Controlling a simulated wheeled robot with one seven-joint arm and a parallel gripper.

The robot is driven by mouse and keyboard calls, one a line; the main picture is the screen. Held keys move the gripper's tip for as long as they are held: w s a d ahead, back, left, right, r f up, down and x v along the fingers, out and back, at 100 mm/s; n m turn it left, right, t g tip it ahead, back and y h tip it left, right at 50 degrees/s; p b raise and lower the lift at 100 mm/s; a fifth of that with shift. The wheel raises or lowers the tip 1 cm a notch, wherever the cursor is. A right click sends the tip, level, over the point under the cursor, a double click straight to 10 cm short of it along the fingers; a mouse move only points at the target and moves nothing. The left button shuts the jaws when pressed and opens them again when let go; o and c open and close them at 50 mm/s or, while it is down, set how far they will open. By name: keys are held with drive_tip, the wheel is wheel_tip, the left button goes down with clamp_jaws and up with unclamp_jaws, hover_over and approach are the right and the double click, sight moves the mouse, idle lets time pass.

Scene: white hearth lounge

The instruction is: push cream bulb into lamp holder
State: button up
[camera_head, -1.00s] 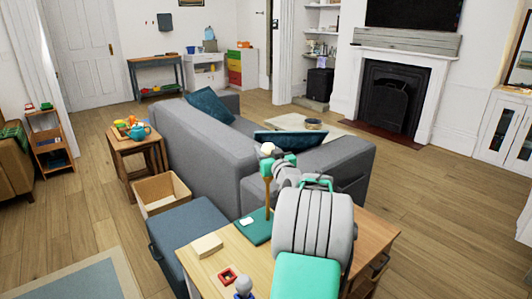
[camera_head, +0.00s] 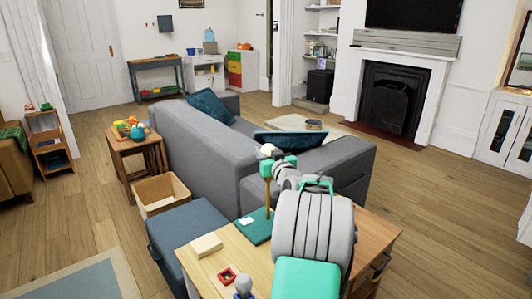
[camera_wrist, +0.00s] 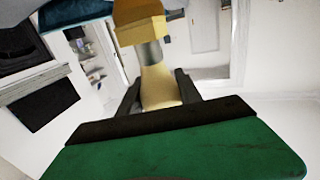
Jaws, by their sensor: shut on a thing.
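The cream bulb (camera_wrist: 160,88) is between the dark fingers of my gripper (camera_wrist: 158,92) in the wrist view. Its grey collar (camera_wrist: 151,53) points at the gold lamp holder (camera_wrist: 138,22) and looks in line with it. The collar appears to meet the holder, but I cannot tell how deep it sits. In the head view my gripper (camera_head: 273,166) is at the top of the thin brown lamp stem (camera_head: 267,198), with the cream bulb (camera_head: 267,150) showing just above. The fingers hide the joint there.
The lamp stands at the green base (camera_head: 256,228) on the wooden table (camera_head: 257,262). The grey sofa (camera_head: 225,150) is close behind.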

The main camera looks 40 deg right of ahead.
drive_tip(key=shift+f+b, duration=0.75)
drive_tip(key=shift+b, duration=0.05)
drive_tip(key=o, duration=1.4)
drive_tip(key=shift+o, duration=0.2)
drive_tip(key=b+v, duration=0.4)
drive_tip(key=v, duration=0.3)
idle(0.3)
